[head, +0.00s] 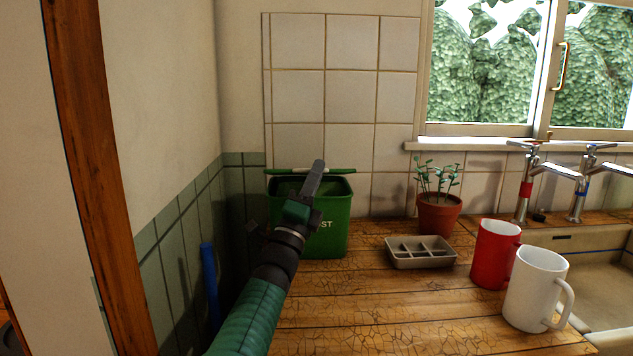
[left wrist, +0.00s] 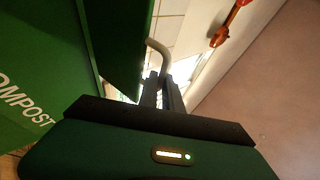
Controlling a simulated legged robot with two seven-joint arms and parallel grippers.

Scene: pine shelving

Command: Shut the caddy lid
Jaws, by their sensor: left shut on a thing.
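The green compost caddy (head: 335,225) stands on the wooden worktop near the left wall, and its lettered side also shows in the left wrist view (left wrist: 22,110). Its lid (head: 343,170) is open and shows as a thin green edge behind and above the rim. In the left wrist view the lid (left wrist: 118,40) is a dark green panel with a pale bent handle (left wrist: 157,46). My left gripper (head: 319,166) reaches over the caddy. In the left wrist view its fingers (left wrist: 163,88) are shut on the handle. My right gripper is not in view.
A seed tray (head: 420,262), a potted plant (head: 438,212), a red mug (head: 492,255) and a white mug (head: 530,290) stand right of the caddy. The sink (head: 605,325) is at far right. A blue upright object (head: 210,285) is by the left wall.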

